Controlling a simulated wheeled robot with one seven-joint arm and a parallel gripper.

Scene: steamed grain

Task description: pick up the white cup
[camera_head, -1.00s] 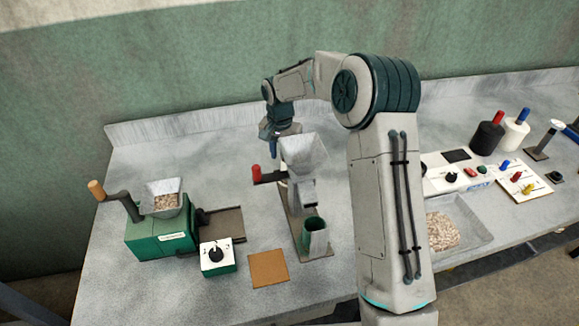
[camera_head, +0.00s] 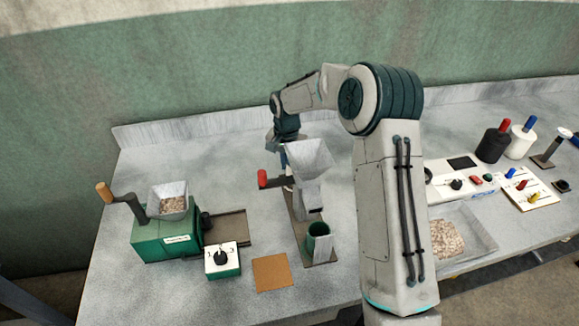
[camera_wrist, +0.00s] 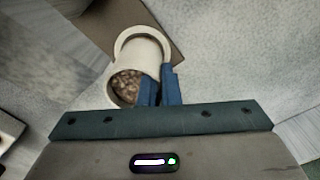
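The white cup (camera_wrist: 130,68) shows in the wrist view, left of centre and near the top, with brown grain (camera_wrist: 126,86) inside. A pale ring stands out at its far side. My gripper (camera_wrist: 161,86) has two blue fingers close together at the cup's right side, with a thin pale strip between them. I cannot tell whether they press on the cup. In the head view my gripper (camera_head: 283,160) is lowered behind the grey hopper of a mill, which hides most of the fingers and the cup.
The mill's hopper (camera_head: 308,159) and red-knobbed crank (camera_head: 264,179) stand close in front of my gripper. A green cup (camera_head: 319,238) is before the mill. A green grinder (camera_head: 163,236) and switch box (camera_head: 222,262) are left. A grain tray (camera_head: 478,236) is right. The back-left tabletop is clear.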

